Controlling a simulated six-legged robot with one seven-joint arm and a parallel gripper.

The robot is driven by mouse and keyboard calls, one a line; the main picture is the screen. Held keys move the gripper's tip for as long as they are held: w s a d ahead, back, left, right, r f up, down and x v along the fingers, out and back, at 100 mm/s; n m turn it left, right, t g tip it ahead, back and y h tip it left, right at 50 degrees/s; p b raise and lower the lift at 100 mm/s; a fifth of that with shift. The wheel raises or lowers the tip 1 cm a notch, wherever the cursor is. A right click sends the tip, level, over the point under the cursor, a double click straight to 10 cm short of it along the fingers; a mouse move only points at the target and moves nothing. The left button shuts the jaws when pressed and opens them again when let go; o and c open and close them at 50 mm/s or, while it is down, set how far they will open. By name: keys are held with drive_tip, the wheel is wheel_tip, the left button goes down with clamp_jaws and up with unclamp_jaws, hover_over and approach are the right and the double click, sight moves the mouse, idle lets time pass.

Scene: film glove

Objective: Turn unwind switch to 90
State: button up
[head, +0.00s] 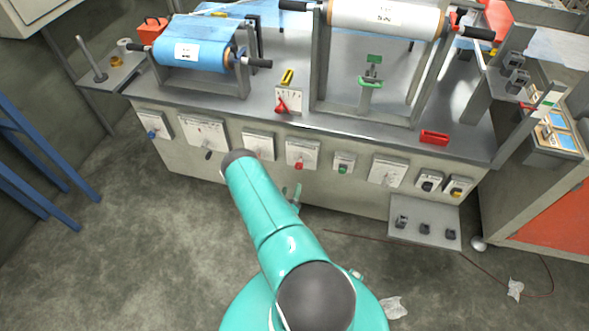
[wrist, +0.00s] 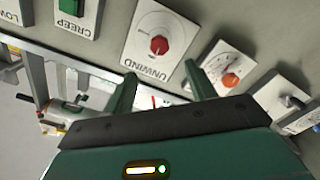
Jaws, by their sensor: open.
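The unwind switch is a white plate lettered UNWIND with a round red knob (wrist: 160,45) and a printed scale around it. In the head view the plate (head: 302,148) is on the front of the bench, with its red knob at the lower edge. My gripper (wrist: 160,71) is open, its two green fingers apart and pointing at the unwind plate. The red knob lies beyond the fingertips, roughly between them in the picture. Nothing is held. In the head view my arm hides most of the gripper.
The CREEP plate with a green button (wrist: 72,6) is on one side of the switch. A dial with an orange-red knob (wrist: 230,80) is on the other.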

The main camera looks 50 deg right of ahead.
sight(298, 168)
drive_tip(key=x, duration=1.2)
drive_tip(key=shift+d, duration=0.15)
drive_tip(key=c, duration=1)
